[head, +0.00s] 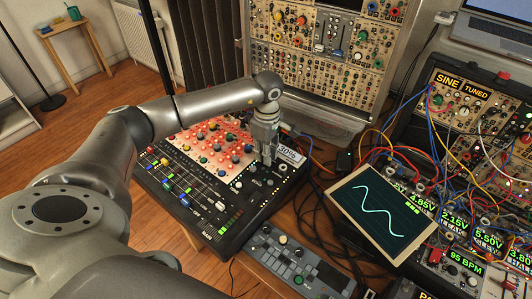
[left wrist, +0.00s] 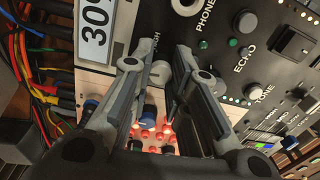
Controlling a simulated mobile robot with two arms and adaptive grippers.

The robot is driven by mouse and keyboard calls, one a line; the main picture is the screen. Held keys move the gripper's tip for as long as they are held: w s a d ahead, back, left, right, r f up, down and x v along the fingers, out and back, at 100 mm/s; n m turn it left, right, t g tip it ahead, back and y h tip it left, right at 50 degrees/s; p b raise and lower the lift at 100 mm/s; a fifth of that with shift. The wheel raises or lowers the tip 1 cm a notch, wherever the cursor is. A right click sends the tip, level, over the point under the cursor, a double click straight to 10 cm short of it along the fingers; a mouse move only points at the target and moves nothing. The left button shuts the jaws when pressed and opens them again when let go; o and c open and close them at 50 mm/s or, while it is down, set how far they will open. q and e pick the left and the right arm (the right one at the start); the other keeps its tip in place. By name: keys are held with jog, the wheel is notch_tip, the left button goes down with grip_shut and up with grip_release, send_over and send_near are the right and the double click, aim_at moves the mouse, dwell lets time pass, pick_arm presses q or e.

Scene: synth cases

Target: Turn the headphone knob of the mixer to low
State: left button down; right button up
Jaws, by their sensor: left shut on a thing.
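The mixer (head: 250,210) is a black console with a red-and-pale knob field and sliders. My left gripper (head: 265,158) reaches down onto its upper right part, beside the display. In the left wrist view, the fingers of my left gripper (left wrist: 163,62) are closed around a pale grey knob, the headphone knob (left wrist: 160,73), which they partly cover. The printed word "HIGH" is beside one fingertip, and a "PHONES" label (left wrist: 206,15) is near the top edge. The knob's pointer cannot be made out. My right gripper is not in view.
The mixer's display (head: 290,153) reads 30%. Other knobs sit close by, one near an "ECHO" label (left wrist: 245,55). A small grey device (head: 293,262) lies in front, a screen with a wave (head: 380,212) stands right, and patch cables (head: 405,160) crowd the right side.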

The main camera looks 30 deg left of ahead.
pick_arm(q)
jog(key=n+b, duration=0.1)
jog(key=n, duration=0.4)
jog(key=n+b, duration=0.1)
jog(key=n, duration=0.4)
jog(key=shift+r+n, duration=0.1)
jog(key=shift+n, duration=0.3)
dwell(0.3)
jog(key=c, duration=1.3)
grip_release()
jog(key=shift+c, duration=0.2)
notch_tip(320, 180, up, 12)
jog(key=shift+a, duration=0.2)
